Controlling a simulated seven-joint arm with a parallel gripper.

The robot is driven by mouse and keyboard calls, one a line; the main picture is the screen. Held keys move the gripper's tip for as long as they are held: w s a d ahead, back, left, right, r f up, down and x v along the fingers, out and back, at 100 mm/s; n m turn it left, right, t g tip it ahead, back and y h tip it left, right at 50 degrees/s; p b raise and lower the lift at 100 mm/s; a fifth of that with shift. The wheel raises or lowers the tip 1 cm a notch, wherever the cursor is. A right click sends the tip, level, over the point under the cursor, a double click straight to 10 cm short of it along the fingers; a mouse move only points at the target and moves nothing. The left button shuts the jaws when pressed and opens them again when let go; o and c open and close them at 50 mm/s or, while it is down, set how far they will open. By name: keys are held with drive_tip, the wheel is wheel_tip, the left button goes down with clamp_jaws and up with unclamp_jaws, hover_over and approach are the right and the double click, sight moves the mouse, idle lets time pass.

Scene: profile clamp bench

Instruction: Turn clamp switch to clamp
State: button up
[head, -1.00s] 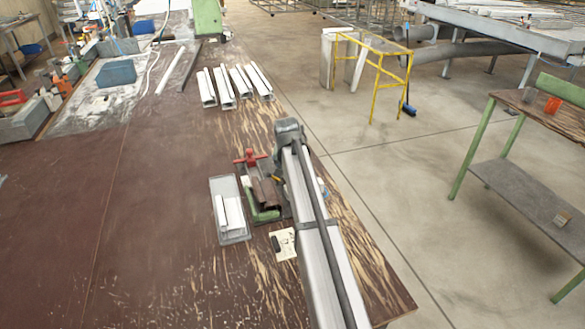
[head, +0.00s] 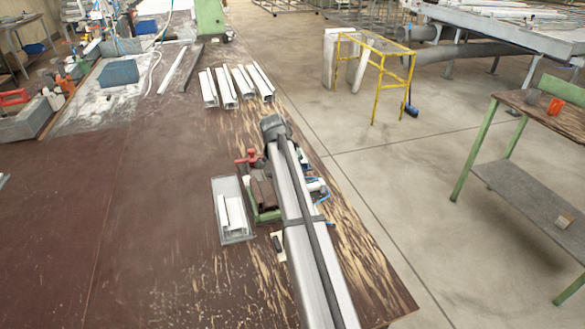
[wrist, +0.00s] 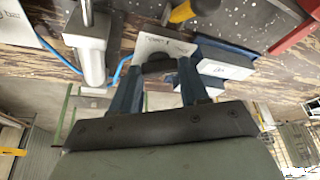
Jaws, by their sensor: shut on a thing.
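In the wrist view, my gripper (wrist: 157,72) has its two blue fingers on either side of a dark switch handle (wrist: 158,66) and is shut on it. The handle sits in front of a pale label plate (wrist: 166,47) with small print, too small to read surely. Which way the switch is set cannot be told. In the head view, the clamp (head: 264,214), with a green base and a red handle (head: 249,157), stands on the bench left of my arm. My arm hides my gripper there.
A grey pneumatic cylinder (wrist: 90,55) with a blue hose (wrist: 118,72) is left of the fingers. A blue-and-white block (wrist: 226,66) is close on the right. A tray (head: 233,211) with white profiles lies left of the clamp.

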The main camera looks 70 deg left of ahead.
idle(0.3)
drive_tip(key=o, duration=1.1)
drive_tip(key=shift+c, duration=0.2)
drive_tip(key=v, duration=1.3)
drive_tip(key=shift+r, duration=0.4)
drive_tip(key=shift+d, duration=0.1)
